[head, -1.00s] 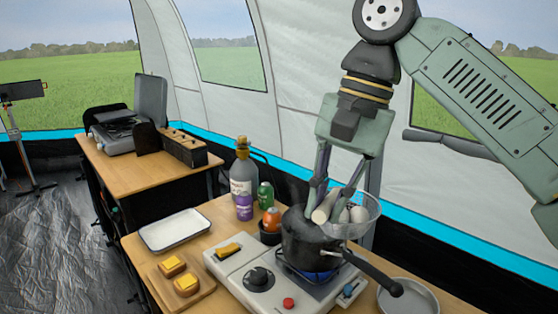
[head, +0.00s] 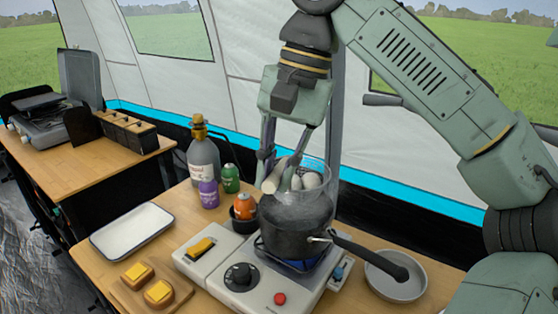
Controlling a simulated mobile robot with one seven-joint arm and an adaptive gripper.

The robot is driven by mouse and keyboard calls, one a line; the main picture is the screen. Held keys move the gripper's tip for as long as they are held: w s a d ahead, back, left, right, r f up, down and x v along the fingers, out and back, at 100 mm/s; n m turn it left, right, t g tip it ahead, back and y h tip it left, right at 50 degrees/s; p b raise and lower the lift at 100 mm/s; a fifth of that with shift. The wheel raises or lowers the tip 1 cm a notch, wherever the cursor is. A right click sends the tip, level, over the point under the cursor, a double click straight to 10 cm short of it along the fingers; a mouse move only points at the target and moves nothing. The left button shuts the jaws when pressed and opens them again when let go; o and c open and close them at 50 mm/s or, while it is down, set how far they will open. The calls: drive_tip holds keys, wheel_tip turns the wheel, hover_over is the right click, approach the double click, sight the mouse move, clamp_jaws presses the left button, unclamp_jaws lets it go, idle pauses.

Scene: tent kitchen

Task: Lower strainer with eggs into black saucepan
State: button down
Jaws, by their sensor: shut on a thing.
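The black saucepan (head: 290,240) stands on the stove's burner, with a blue flame under it and steam above it. Its black handle (head: 372,262) points to the lower right. The strainer (head: 318,183) is a see-through mesh bowl holding several white eggs (head: 310,181). It is over the saucepan's opening; I cannot tell whether its bottom is below the rim. My gripper (head: 277,182) points down and is shut on the strainer's pale, thick handle (head: 276,174) at the bowl's left side.
The white stove (head: 240,275) has a black knob and a red button.

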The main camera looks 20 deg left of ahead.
drive_tip(key=shift+f, duration=1.2)
wheel_tip(320, 180, down, 9)
drive_tip(key=b, duration=0.4)
drive_tip(key=shift+f, duration=0.6)
idle(0.6)
drive_tip(key=c, duration=1.5)
unclamp_jaws()
drive_tip(key=v, duration=1.2)
drive_tip(key=shift+s, duration=0.1)
